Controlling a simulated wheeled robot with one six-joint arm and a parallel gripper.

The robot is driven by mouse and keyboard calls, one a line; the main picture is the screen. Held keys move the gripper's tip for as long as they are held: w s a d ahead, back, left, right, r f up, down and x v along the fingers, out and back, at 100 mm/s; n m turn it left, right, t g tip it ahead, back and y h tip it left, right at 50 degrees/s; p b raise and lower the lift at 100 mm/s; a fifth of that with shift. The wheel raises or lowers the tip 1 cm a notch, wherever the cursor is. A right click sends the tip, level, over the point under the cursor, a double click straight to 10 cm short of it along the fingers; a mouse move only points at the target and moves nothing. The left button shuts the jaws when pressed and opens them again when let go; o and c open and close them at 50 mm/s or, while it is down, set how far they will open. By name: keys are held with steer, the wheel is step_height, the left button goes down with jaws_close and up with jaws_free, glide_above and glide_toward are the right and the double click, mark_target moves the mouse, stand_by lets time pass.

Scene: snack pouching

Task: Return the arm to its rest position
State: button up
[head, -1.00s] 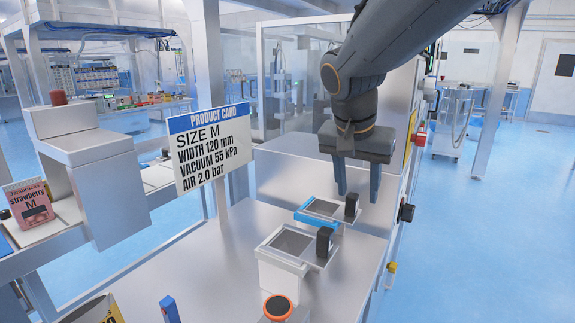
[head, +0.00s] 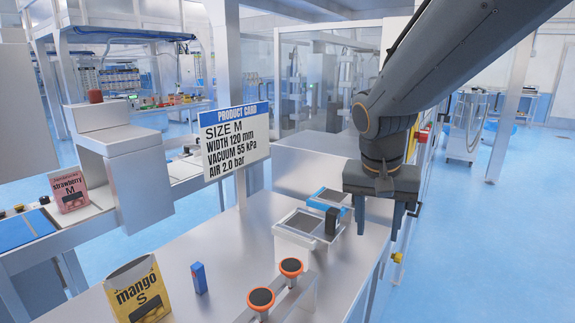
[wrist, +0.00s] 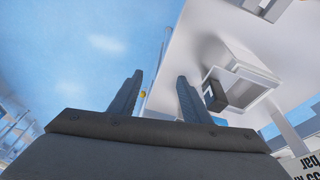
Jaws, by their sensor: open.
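My gripper (head: 379,217) hangs above the right side of the metal worktop (head: 225,255) in the head view, its two fingers apart and pointing down. Nothing is between the fingers. In the wrist view my gripper (wrist: 160,95) also shows open and empty, with blue floor and the worktop edge beyond it. My arm reaches in from the upper right of the head view.
A mango pouch (head: 138,290), a small blue block (head: 199,278) and orange-ringed knobs (head: 261,299) are nearer. A strawberry pouch (head: 69,190) stands far left.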

steer(key=s+d+f+n+g+y, duration=0.1)
steer(key=s+f+n, duration=0.3)
steer(key=s+f, duration=0.7)
step_height(320, 180, down, 3)
steer(key=shift+s+r+n+g+y, duration=0.15)
steer(key=shift+s+n+g+y, duration=0.1)
steer(key=shift+n+g+y, duration=0.25)
